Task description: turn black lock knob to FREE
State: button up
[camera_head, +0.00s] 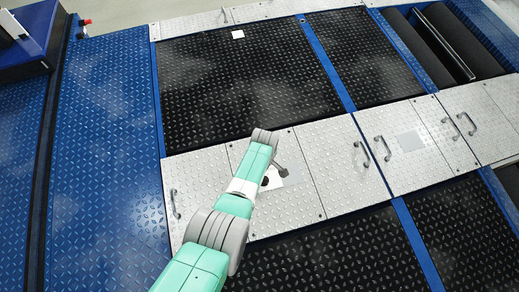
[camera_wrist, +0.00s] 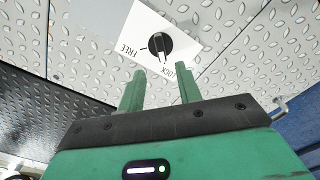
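The black lock knob (camera_wrist: 159,44) sits on a white label plate (camera_wrist: 183,30) marked FREE and LOCK in the wrist view. Its pale pointer bar points down toward the LOCK mark, with FREE to its left. My gripper (camera_wrist: 157,72) is open and empty. Its two green fingers are apart and lie just below the knob in that picture, not visibly touching it. In the head view, the white label (camera_head: 275,181) and part of the dark knob (camera_head: 265,181) show beside my arm, which hides some of the plate.
The label lies on a silver tread-plate panel (camera_head: 310,205) among panels with handles (camera_head: 362,153). Black tread plates (camera_head: 240,75) and blue frame strips surround them. Dark rollers (camera_head: 465,35) lie at the upper right. The floor around the knob looks clear.

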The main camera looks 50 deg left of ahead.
jog(key=shift+s+d+f, duration=0.1)
jog(key=shift+d+f, duration=0.1)
jog(key=shift+d, duration=0.05)
notch_tip(320, 180, down, 7)
jog(key=b, duration=0.7)
jog(key=shift+f, duration=0.2)
jog(key=shift+r, duration=0.1)
grip_shut()
